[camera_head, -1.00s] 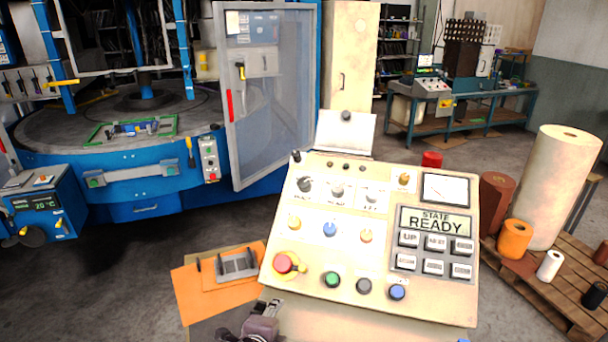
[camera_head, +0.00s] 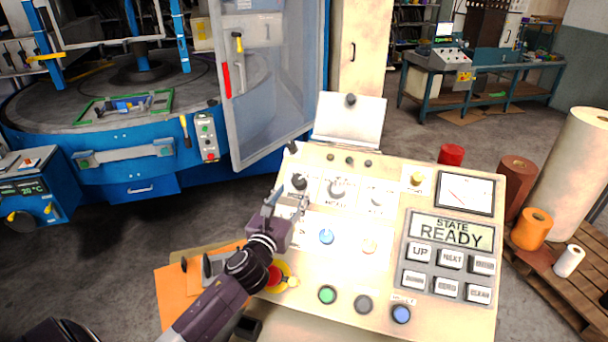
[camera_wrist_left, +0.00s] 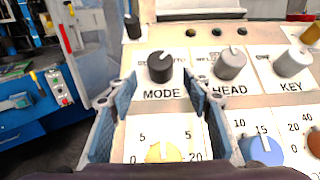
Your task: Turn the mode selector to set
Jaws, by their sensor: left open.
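The mode selector is a black round knob with a white pointer line, above the label MODE. It shows in the head view (camera_head: 299,181) on the upper left of the cream control panel (camera_head: 385,270), and in the left wrist view (camera_wrist_left: 160,68).
The grey HEAD knob (camera_wrist_left: 230,64) and KEY knob (camera_wrist_left: 292,63) are right of the selector. A yellow dial (camera_wrist_left: 163,152) and blue dial (camera_wrist_left: 261,150) are below. A red emergency button (camera_head: 274,277) is partly behind my left arm. The display (camera_head: 451,232) reads STATE READY.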

